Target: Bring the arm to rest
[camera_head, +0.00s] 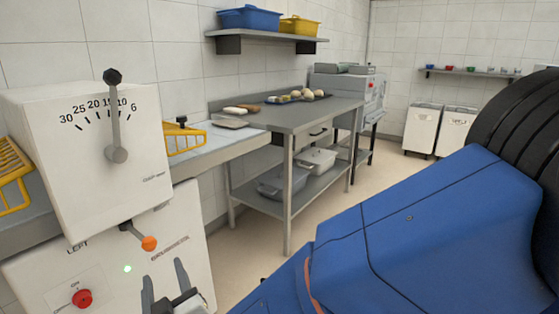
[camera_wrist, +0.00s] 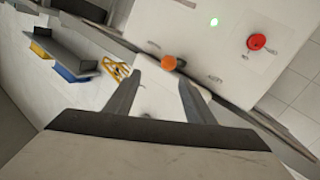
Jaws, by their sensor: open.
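My gripper (camera_head: 165,283) shows at the bottom of the head view, in front of the lower white panel of a machine. Its two grey fingers are apart with nothing between them. In the wrist view my gripper (camera_wrist: 158,88) is also open and empty. An orange-knobbed lever (camera_head: 148,243) on the machine is just above the fingers in the head view. The orange knob (camera_wrist: 169,62) shows beyond the fingertips in the wrist view, apart from them as far as I can tell. My blue arm fills the lower right of the head view.
The white machine (camera_head: 145,165) has a dial with a black-knobbed lever (camera_head: 113,115), a red button (camera_head: 82,298) and a lit green light (camera_head: 127,268). A steel table (camera_head: 290,118) with dough pieces stands behind. White bins (camera_head: 421,128) stand at the back. Floor (camera_head: 240,262) is clear between.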

